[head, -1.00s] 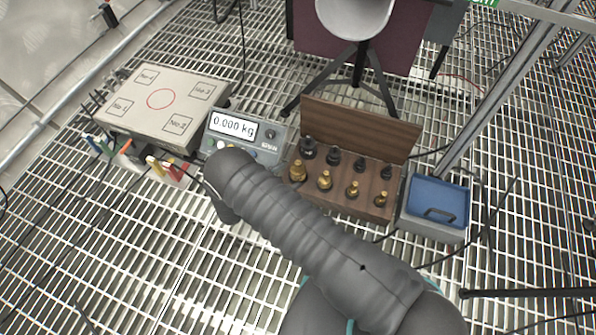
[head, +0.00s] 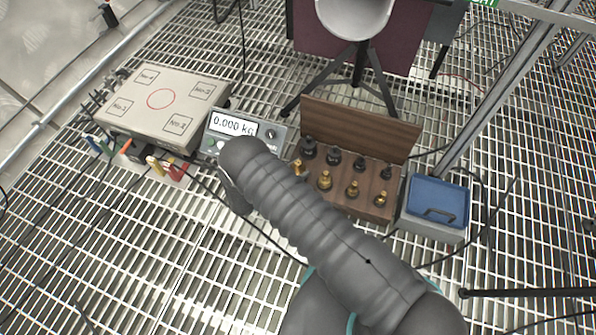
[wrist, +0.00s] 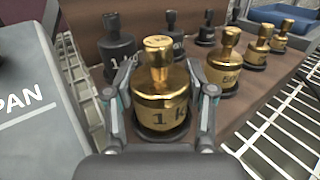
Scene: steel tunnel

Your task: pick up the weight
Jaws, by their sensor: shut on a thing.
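A brass weight (wrist: 160,88) marked "1 k" stands upright in the wrist view, between the two fingers of my gripper (wrist: 162,92), which is shut on it. Its dark base sits at the wooden weight box (wrist: 255,88); I cannot tell whether it is lifted. In the head view the top of this brass weight (head: 298,167) shows at the box's left end, partly behind my arm. My gripper itself is hidden there by the arm. Smaller brass weights (head: 353,189) stand to its right, and black weights (head: 333,157) stand in the row behind.
A scale display (head: 233,126) reading 0.000 kg is left of the box. A flat platform (head: 160,97) with a red circle lies farther left. A blue-lidded case (head: 437,198) stands on the right. The box's open lid (head: 358,127) rises behind the weights. Cables cross the grating.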

